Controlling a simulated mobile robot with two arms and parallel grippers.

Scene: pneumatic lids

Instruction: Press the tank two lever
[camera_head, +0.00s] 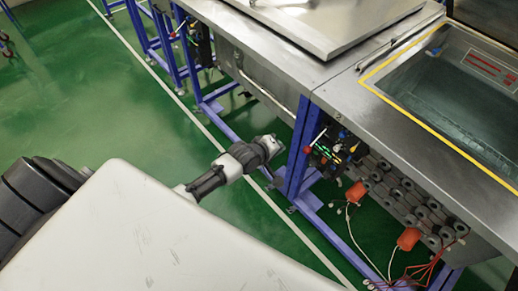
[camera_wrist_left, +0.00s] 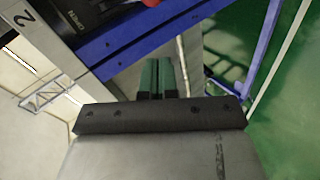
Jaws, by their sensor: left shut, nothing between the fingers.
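My left gripper (camera_head: 278,146) is at the end of my arm in the head view, beside a blue frame leg under the tanks' edge. In the left wrist view its two green-tipped fingers (camera_wrist_left: 158,78) are together, with nothing between them. A pale panel marked "2" (camera_wrist_left: 24,18) and a dark part with white lettering (camera_wrist_left: 72,18) show at the upper left there. A small red knob (camera_wrist_left: 151,3) is cut off at the top edge. In the head view a red knob (camera_head: 307,149) stands by the valve cluster (camera_head: 335,150), right of my gripper and apart from it. My right gripper is out of view.
A blue frame leg (camera_head: 299,150) stands close to my gripper. The open tank (camera_head: 465,85) is at the right and a closed lid (camera_head: 325,20) at the top. Orange parts (camera_head: 357,191) with wires hang below. Green floor (camera_head: 110,110) is clear at the left.

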